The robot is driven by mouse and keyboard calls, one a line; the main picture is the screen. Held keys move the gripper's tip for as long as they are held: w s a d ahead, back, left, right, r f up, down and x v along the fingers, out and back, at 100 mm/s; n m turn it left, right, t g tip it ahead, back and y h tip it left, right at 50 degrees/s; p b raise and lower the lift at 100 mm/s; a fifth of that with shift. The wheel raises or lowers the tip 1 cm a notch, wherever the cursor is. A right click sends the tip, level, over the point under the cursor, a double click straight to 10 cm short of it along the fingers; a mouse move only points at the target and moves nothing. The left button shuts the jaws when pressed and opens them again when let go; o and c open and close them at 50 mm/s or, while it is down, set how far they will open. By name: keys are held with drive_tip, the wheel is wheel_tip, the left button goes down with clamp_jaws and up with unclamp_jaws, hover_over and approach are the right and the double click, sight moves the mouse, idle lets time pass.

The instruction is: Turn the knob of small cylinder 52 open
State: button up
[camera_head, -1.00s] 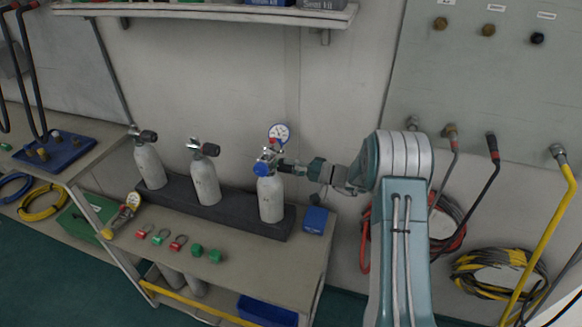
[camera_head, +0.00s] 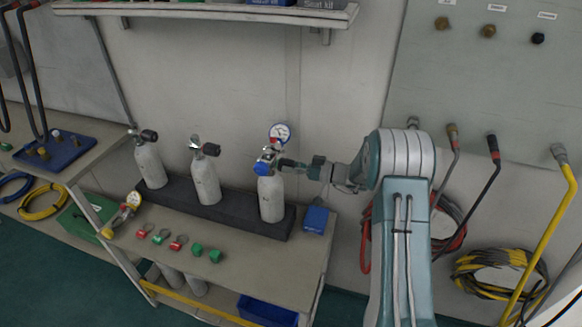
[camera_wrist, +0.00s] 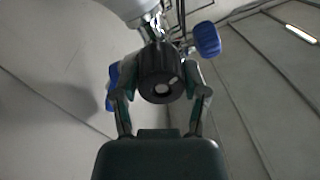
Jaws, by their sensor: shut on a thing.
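Several pale grey small cylinders stand upright in a dark rack on the bench; no number is readable on them. The rightmost cylinder (camera_head: 271,198) carries a blue fitting (camera_head: 262,168) and a round pressure gauge (camera_head: 280,132) on its valve. My gripper (camera_head: 286,164) reaches in from the right at this valve. In the wrist view, my gripper (camera_wrist: 161,92) is shut on a black ribbed knob (camera_wrist: 160,72), one finger on each side. A blue handwheel (camera_wrist: 207,39) shows beyond it at the upper right.
Two other cylinders, the middle one (camera_head: 206,181) and the left one (camera_head: 150,164), stand in the same rack (camera_head: 235,215). Red and green caps (camera_head: 178,242) lie on the bench in front. A blue box (camera_head: 315,219) sits right of the rack. A shelf (camera_head: 215,12) hangs above.

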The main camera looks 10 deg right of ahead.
drive_tip(key=n, duration=0.4)
drive_tip(key=shift+f, duration=0.15)
drive_tip(key=shift+n, duration=2)
drive_tip(key=shift+w, duration=0.1)
drive_tip(key=o, duration=1.1)
drive_tip(key=shift+o, duration=0.2)
drive_tip(key=shift+r, duration=0.2)
drive_tip(key=v, duration=1.2)
drive_tip(key=shift+a, duration=0.1)
